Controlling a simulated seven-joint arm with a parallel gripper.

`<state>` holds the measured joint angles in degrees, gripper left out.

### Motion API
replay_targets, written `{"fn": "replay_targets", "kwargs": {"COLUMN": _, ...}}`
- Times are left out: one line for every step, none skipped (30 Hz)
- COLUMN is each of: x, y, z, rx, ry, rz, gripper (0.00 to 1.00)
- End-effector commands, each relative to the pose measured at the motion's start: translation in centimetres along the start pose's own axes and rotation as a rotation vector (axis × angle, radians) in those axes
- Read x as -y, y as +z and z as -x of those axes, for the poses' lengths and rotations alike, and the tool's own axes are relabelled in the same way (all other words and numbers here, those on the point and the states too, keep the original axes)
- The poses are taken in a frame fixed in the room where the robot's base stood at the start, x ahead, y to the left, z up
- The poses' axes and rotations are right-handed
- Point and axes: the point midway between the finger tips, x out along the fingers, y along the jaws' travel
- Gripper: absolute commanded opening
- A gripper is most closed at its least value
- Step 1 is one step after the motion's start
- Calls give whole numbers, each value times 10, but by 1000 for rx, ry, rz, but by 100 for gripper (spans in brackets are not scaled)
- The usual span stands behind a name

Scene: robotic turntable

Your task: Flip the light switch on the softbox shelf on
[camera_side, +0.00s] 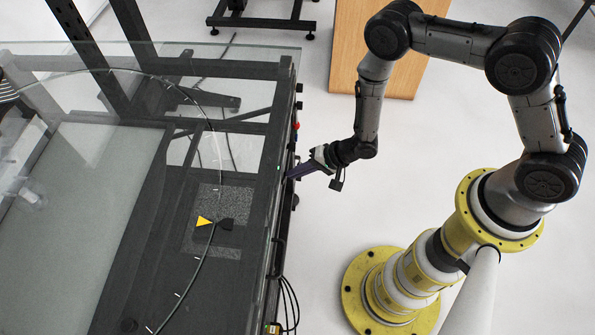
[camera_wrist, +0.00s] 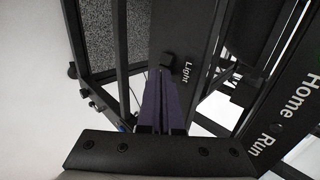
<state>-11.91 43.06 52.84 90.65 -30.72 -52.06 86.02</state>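The dark frame of the turntable's softbox shelf (camera_side: 275,180) runs along the edge of the glass-topped machine in the side view. In the wrist view, a black panel bears the white word "Light" (camera_wrist: 187,72). A small black block, apparently the light switch (camera_wrist: 172,60), is beside this word; its on or off position cannot be told. My gripper (camera_side: 290,177) reaches the panel edge from the right. Its purple fingers (camera_wrist: 160,80) lie together, with their tips just below the black block. Whether they touch it is unclear, and nothing shows between them.
A panel to the right in the wrist view bears the words "Home" (camera_wrist: 295,102) and "Run" (camera_wrist: 264,144). A red knob (camera_side: 297,125) and black knobs (camera_side: 299,88) stick out along the same edge. Cables (camera_side: 290,300) hang lower down.

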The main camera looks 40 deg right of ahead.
Motion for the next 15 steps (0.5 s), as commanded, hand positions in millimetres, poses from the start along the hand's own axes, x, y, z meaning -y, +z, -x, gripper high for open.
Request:
{"fn": "replay_targets", "kwargs": {"x": 8, "y": -5, "z": -5, "rx": -10, "ry": -15, "rz": 5, "gripper": 0}}
{"fn": "replay_targets", "kwargs": {"x": 8, "y": -5, "z": -6, "rx": -11, "ry": -15, "rz": 5, "gripper": 0}}
{"fn": "replay_targets", "kwargs": {"x": 8, "y": -5, "z": -6, "rx": -11, "ry": -15, "rz": 5, "gripper": 0}}
{"fn": "replay_targets", "kwargs": {"x": 9, "y": -7, "z": -6, "rx": -12, "ry": -16, "rz": 5, "gripper": 0}}
{"fn": "replay_targets", "kwargs": {"x": 9, "y": -6, "z": -6, "rx": -11, "ry": -15, "rz": 4, "gripper": 0}}
{"fn": "replay_targets", "kwargs": {"x": 9, "y": -6, "z": -6, "rx": -12, "ry": -15, "rz": 4, "gripper": 0}}
{"fn": "replay_targets", "kwargs": {"x": 9, "y": -8, "z": -7, "rx": -12, "ry": -15, "rz": 4, "gripper": 0}}
{"fn": "replay_targets", "kwargs": {"x": 9, "y": -7, "z": -7, "rx": -12, "ry": -15, "rz": 4, "gripper": 0}}
{"fn": "replay_targets", "kwargs": {"x": 10, "y": -8, "z": -7, "rx": -13, "ry": -15, "rz": 4, "gripper": 0}}
{"fn": "replay_targets", "kwargs": {"x": 9, "y": -8, "z": -7, "rx": -12, "ry": -14, "rz": 3, "gripper": 0}}
{"fn": "replay_targets", "kwargs": {"x": 9, "y": -9, "z": -7, "rx": -13, "ry": -14, "rz": 3, "gripper": 0}}
{"fn": "replay_targets", "kwargs": {"x": 10, "y": -9, "z": -8, "rx": -13, "ry": -14, "rz": 3, "gripper": 0}}
{"fn": "replay_targets", "kwargs": {"x": 10, "y": -10, "z": -8, "rx": -13, "ry": -13, "rz": 3, "gripper": 0}}
{"fn": "replay_targets", "kwargs": {"x": 10, "y": -10, "z": -8, "rx": -13, "ry": -13, "rz": 3, "gripper": 0}}
{"fn": "replay_targets", "kwargs": {"x": 9, "y": -10, "z": -8, "rx": -12, "ry": -12, "rz": 3, "gripper": 0}}
